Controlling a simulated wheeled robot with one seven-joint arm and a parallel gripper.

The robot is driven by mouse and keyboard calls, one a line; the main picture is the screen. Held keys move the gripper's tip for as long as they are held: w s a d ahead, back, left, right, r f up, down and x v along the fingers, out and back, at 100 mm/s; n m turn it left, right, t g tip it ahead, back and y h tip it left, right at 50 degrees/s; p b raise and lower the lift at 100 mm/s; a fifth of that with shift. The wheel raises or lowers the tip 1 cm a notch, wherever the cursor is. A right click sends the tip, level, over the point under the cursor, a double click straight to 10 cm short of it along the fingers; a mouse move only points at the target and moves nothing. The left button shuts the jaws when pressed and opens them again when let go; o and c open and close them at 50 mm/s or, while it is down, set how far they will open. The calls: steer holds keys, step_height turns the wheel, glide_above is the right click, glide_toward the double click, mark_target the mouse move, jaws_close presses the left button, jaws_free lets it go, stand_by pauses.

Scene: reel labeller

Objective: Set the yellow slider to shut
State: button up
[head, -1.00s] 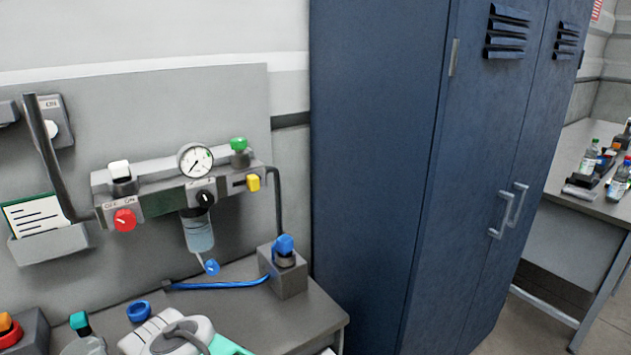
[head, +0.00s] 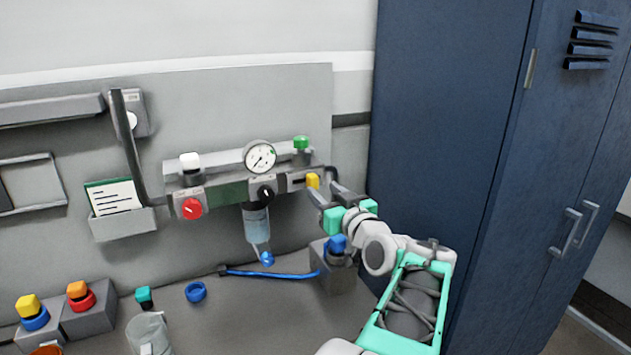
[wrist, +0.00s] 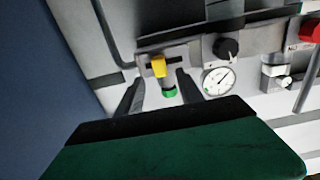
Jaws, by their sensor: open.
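The yellow slider (head: 313,181) sits at the right end of the grey valve panel (head: 222,191) on the wall. It also shows in the wrist view (wrist: 158,66), on a dark slot, with the picture turned about so the green knob (wrist: 169,92) lies below it. My gripper (head: 326,191) is close in front of the slider, jaws apart. In the wrist view its two fingers (wrist: 158,93) stand on either side of the slider's line, and I see no contact. Any marks by the slot are too small to read.
A round gauge (head: 260,157), a black knob (head: 266,193), a red knob (head: 191,208) and a green knob (head: 301,142) crowd the panel. A blue-capped block (head: 337,250) stands below my gripper. A blue locker (head: 450,120) rises close on the right.

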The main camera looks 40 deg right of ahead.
mark_target(315, 183)
steer(key=p+x, duration=0.1)
steer(key=x, duration=0.4)
steer(key=shift+w, duration=0.3)
jaws_close()
steer(key=shift+f, duration=0.1)
stand_by(0.9)
